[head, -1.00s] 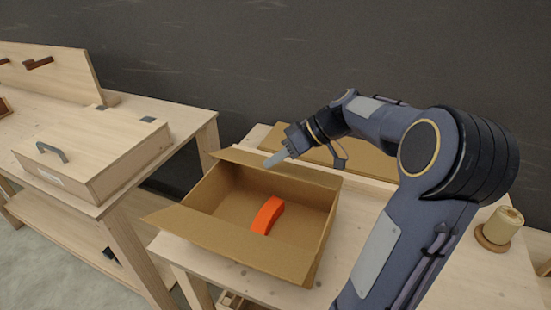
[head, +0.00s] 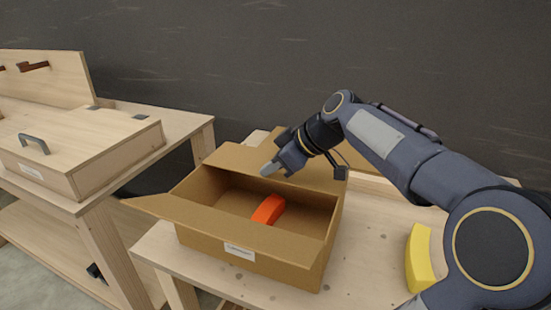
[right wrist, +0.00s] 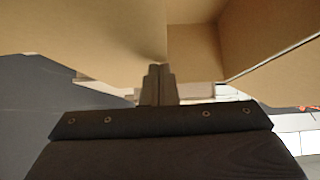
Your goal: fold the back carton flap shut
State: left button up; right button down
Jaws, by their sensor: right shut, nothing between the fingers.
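The open tan carton (head: 300,258) stands on the wooden table, with a white label on its front wall. Its back flap (head: 235,155) rises from the far rim and leans away from the opening. Another flap (head: 148,204) sticks out at the carton's left. An orange curved block (head: 268,209) lies inside. My right gripper (head: 267,169) is shut and empty at the back flap, its tip overlapping the flap in the head view; contact is unclear. The right wrist view shows its closed fingers (right wrist: 158,85) close to tan cardboard. My left gripper is out of view.
A yellow block (head: 419,258) lies on the table to the right, beside my right arm. At left, a second bench (head: 186,122) holds a wooden box (head: 110,150) with a grey handle. A dark wall is behind. The table just right of the carton is clear.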

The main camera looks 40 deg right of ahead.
dwell(0.5)
jog(key=shift+r+p, duration=0.7)
jog(key=shift+r, duration=0.15)
notch_tip(320, 180, up, 4)
jog(key=p, duration=0.3)
jog(key=shift+w+a, duration=0.1)
jog(key=v, duration=1)
jog(key=shift+f+p, duration=0.2)
jog(key=shift+p, duration=0.25)
